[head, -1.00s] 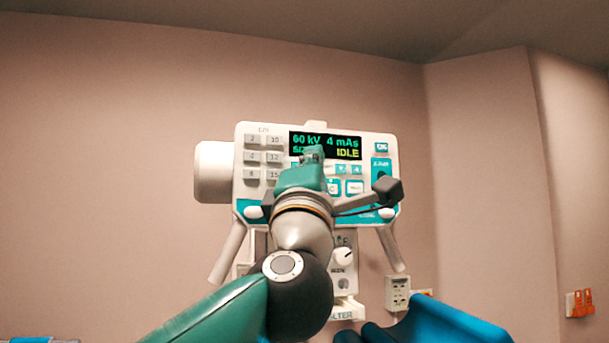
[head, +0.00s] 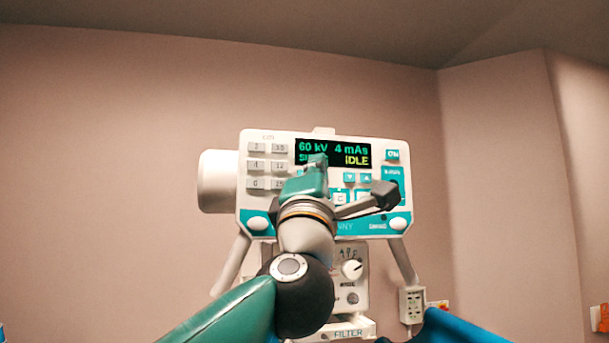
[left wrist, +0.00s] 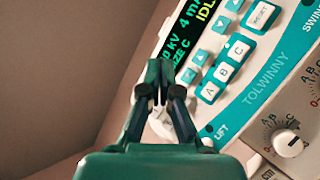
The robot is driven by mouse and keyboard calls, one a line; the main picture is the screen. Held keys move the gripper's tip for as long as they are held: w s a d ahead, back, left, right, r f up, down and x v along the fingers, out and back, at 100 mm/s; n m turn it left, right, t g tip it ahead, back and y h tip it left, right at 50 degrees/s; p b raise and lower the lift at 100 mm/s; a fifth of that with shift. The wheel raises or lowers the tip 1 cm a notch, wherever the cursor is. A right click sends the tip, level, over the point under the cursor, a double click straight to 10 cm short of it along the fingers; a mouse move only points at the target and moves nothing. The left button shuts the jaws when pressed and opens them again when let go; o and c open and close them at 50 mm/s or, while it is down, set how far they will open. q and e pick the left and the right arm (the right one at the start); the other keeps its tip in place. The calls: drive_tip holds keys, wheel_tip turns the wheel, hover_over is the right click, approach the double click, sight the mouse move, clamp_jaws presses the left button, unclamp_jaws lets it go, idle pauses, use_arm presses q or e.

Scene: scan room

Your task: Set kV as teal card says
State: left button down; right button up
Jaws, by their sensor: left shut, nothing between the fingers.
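The white and teal control panel (head: 250,190) faces me in the middle of the head view. Its display (head: 360,148) reads 60 kV, 4 mAs and IDLE. Part of its lower line is hidden by my left gripper (head: 317,162), but "SIZE C" shows on the display in the left wrist view (left wrist: 178,46). My left gripper is shut and empty, its fingertips (left wrist: 160,66) in front of the panel near the display's lower left. Whether they touch it I cannot tell. Teal arrow buttons (left wrist: 197,64) and A, B, C buttons (left wrist: 222,72) sit beside the fingers. No teal card is recognisable. My right gripper is out of view.
Grey number keys (head: 256,166) line the panel's left side, and an ON button (head: 392,155) is at its upper right. Below is a white unit with a knob (head: 352,269) and a FILTER label (head: 348,333). A socket box (head: 412,305) hangs at right.

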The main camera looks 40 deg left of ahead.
use_arm(q)
drive_tip(key=shift+w+a+p, duration=0.4)
drive_tip(key=shift+w+a, duration=1.6)
drive_tip(key=shift+a, duration=0.2)
drive_tip(key=shift+a, duration=0.15)
drive_tip(key=shift+w+a, duration=0.2)
drive_tip(key=shift+w, duration=0.1)
drive_tip(key=shift+w+a, duration=0.2)
drive_tip(key=shift+a, duration=0.1)
idle(0.5)
drive_tip(key=shift+d, duration=0.1)
drive_tip(key=shift+s+d, duration=0.55)
idle(0.3)
drive_tip(key=shift+s+d+b, duration=0.35)
drive_tip(key=shift+s+d, duration=1.25)
drive_tip(key=shift+d, duration=0.3)
